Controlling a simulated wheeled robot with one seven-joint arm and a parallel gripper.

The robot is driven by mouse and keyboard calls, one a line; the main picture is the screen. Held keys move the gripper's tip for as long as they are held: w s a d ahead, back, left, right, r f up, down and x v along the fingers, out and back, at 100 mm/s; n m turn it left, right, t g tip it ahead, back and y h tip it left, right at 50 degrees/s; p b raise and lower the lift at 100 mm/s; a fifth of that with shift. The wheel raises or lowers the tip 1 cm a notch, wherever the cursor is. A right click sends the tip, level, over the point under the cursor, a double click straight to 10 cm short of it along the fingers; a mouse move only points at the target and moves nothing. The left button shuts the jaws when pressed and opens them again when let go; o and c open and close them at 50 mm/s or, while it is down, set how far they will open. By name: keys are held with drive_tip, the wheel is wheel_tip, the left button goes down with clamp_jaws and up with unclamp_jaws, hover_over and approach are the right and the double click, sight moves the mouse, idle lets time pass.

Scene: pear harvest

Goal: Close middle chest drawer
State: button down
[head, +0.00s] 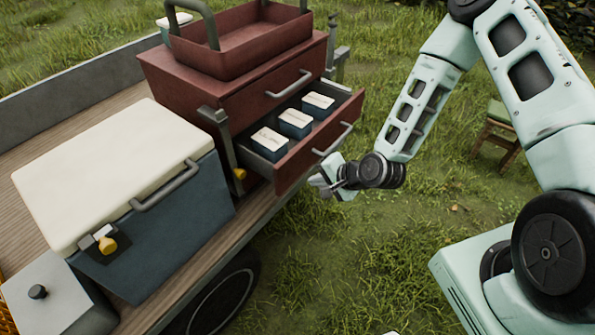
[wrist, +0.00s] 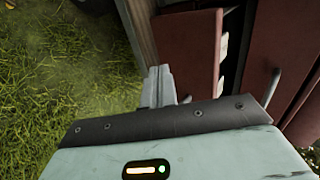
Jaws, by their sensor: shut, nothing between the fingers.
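The red chest (head: 180,90) stands on the cart bed. One of its drawers (head: 295,168) is pulled well out, below a closed drawer (head: 260,98); anything lower is hidden. Three blue boxes with white lids (head: 295,122) sit in the open drawer. Its front has a grey bar handle (head: 333,140). My gripper (head: 326,184) is shut and empty, just outside the open drawer's front, below the handle. In the wrist view the fingers (wrist: 158,84) are together close to the red drawer front (wrist: 185,55); I cannot tell whether they touch it.
A blue cooler with a cream lid (head: 110,165) stands left of the chest on the wooden cart bed. A red open tray (head: 240,45) sits on top of the chest. A wooden stool (head: 497,135) stands on the grass at right.

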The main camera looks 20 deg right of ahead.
sight(289, 176)
drive_tip(key=shift+w+a+f+p, duration=0.4)
drive_tip(key=shift+w+a, duration=0.25)
drive_tip(key=shift+w, duration=0.25)
drive_tip(key=shift+w+a+f+p, duration=0.45)
drive_tip(key=shift+w+a, duration=0.2)
drive_tip(key=shift+w, duration=0.2)
drive_tip(key=shift+w+a+f+p, duration=0.4)
drive_tip(key=shift+w+a, duration=0.25)
drive_tip(key=shift+w, duration=0.25)
drive_tip(key=w+a+b, duration=0.2)
drive_tip(key=w+a, duration=0.1)
drive_tip(key=w, duration=0.1)
drive_tip(key=w+a+b, duration=0.3)
drive_tip(key=w, duration=0.2)
drive_tip(key=w+a+b, duration=0.3)
drive_tip(key=w+a, duration=0.1)
drive_tip(key=shift+w, duration=0.3)
drive_tip(key=shift+w+a, duration=0.3)
drive_tip(key=shift+w, duration=0.15)
drive_tip(key=shift+w+r, duration=0.1)
drive_tip(key=shift+r, duration=0.1)
drive_tip(key=shift+a+r, duration=0.1)
